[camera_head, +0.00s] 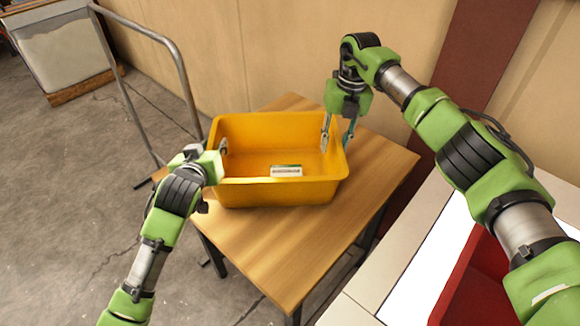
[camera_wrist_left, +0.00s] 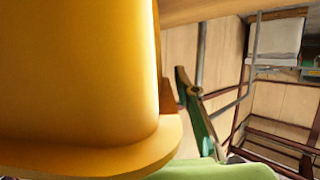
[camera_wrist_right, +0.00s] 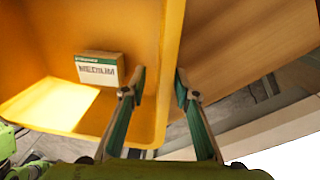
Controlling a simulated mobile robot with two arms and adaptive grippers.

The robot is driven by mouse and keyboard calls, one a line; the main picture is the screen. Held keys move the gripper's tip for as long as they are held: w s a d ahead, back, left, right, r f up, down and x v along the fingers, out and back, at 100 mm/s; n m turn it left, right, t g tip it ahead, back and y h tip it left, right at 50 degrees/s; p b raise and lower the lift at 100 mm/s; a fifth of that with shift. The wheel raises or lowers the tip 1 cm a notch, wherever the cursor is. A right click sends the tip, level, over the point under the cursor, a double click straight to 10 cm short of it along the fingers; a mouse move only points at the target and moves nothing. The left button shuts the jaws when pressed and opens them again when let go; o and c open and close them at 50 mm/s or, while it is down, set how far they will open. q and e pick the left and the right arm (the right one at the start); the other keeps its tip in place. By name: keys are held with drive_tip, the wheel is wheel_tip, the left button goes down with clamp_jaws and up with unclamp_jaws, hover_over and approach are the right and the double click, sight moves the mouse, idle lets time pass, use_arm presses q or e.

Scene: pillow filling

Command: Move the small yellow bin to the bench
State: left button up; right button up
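The yellow bin (camera_head: 275,194) stands upright on a small wooden table (camera_head: 270,245), with a small white and green box (camera_head: 286,171) inside. My left gripper (camera_head: 218,152) is at the bin's left wall, with one finger showing inside the rim. In the left wrist view the bin (camera_wrist_left: 75,80) hides part of the gripper and only one finger shows clearly. My right gripper (camera_head: 338,134) straddles the right wall, one finger inside and one outside.
A pale bench-like surface (camera_head: 390,262) with a red bin (camera_head: 462,275) is at the lower right. A metal rail frame (camera_head: 180,65) stands at the left of the table. A wall (camera_head: 290,45) is behind. The table's front is clear.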

use_arm(q)
drive_tip(key=shift+a, duration=0.1)
use_arm(e)
drive_tip(key=shift+d, duration=0.1)
use_arm(q)
drive_tip(key=shift+s, duration=0.15)
use_arm(e)
drive_tip(key=shift+d, duration=0.1)
drive_tip(key=shift+r, duration=0.25)
use_arm(q)
drive_tip(key=v, duration=1.1)
drive_tip(key=shift+s+r, duration=0.2)
drive_tip(key=shift+s, duration=0.05)
use_arm(e)
wheel_tip(320, 180, up, 11)
drive_tip(key=d, duration=0.1)
drive_tip(key=shift+r, duration=0.15)
use_arm(q)
drive_tip(key=shift+s+f, duration=0.1)
